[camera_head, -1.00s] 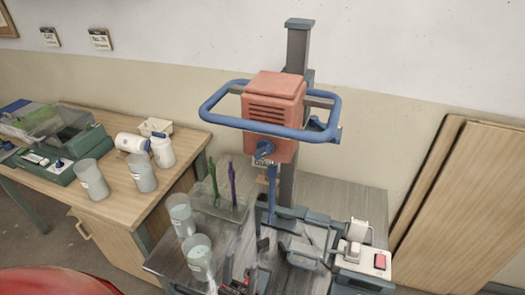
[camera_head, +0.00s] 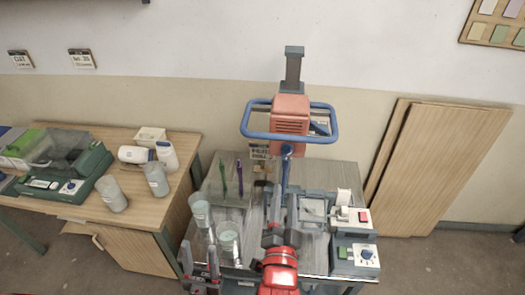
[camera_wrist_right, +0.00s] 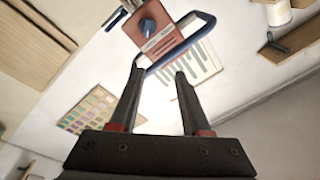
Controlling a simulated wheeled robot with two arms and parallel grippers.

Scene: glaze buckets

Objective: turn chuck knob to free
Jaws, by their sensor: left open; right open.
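The red mixer head (camera_head: 291,112) with a blue loop handle (camera_head: 245,122) stands on a grey column. The blue chuck knob (camera_head: 287,149) is on its lower front. In the right wrist view the knob (camera_wrist_right: 148,26) shows on the red face, beside a pale label. My right gripper (camera_wrist_right: 159,72) is open and empty, with the knob beyond its fingertips and a gap between them. In the head view my right gripper (camera_head: 273,205) is below the mixer head. My left gripper (camera_head: 200,250) is open and empty at the lower left, near the cups.
Two clear cups (camera_head: 201,210) (camera_head: 229,240) and a rack with green and purple tools (camera_head: 240,178) stand left of my right arm. A control box with a dial (camera_head: 366,254) is at right. A side table (camera_head: 140,205) holds bottles and a scale.

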